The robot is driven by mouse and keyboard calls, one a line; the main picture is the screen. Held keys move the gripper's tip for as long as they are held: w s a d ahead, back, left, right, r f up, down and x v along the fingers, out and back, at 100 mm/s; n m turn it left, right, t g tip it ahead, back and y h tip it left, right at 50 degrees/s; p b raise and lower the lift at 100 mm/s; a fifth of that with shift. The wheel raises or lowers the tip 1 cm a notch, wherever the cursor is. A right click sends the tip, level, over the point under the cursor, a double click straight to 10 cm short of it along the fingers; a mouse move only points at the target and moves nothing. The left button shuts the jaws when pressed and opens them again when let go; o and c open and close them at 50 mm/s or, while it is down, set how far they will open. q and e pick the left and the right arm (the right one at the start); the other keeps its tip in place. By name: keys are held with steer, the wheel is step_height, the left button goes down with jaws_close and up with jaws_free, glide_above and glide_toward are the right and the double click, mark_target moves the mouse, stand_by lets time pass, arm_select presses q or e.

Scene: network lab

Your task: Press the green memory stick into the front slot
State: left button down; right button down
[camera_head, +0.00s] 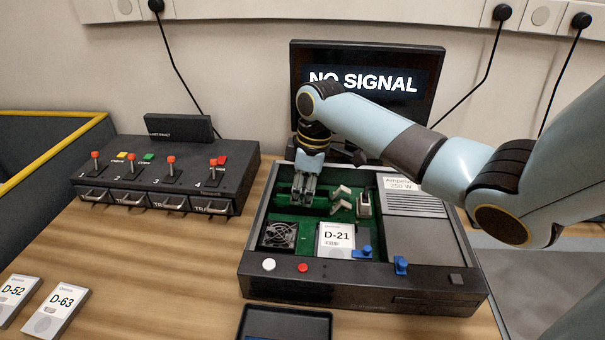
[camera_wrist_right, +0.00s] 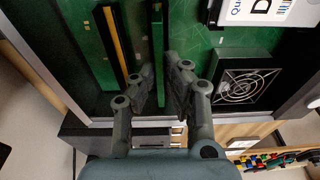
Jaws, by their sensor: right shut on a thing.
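My right gripper (camera_head: 303,192) reaches down into the open computer case (camera_head: 350,297), over the back left part of the green board. In the right wrist view its fingers (camera_wrist_right: 166,85) are closed around a thin, upright green memory stick (camera_wrist_right: 160,60), seen nearly edge-on. The stick lines up with a long dark strip at the slot nearer the fan. I cannot tell how deep it sits. A parallel dark slot with a yellow strip (camera_wrist_right: 113,40) lies to the left in the wrist view. In the head view the gripper hides most of the stick. My left gripper is not in view.
A fan (camera_head: 277,236) and a D-21 drive (camera_head: 336,238) sit in the case in front of the gripper. A monitor (camera_head: 365,90) stands behind. A switch box (camera_head: 165,175) is at left. Drives D-52 (camera_head: 14,296) and D-63 (camera_head: 58,306) lie front left.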

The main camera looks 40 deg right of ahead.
steer(key=shift+f, duration=0.5)
stand_by(0.3)
steer(key=c, duration=1.3)
jaws_free()
steer(key=shift+c, duration=0.2)
steer(key=shift+o, duration=0.3)
steer(key=shift+o, duration=1)
steer(key=shift+r, duration=0.15)
step_height(320, 180, up, 8)
steer(key=p, duration=0.8)
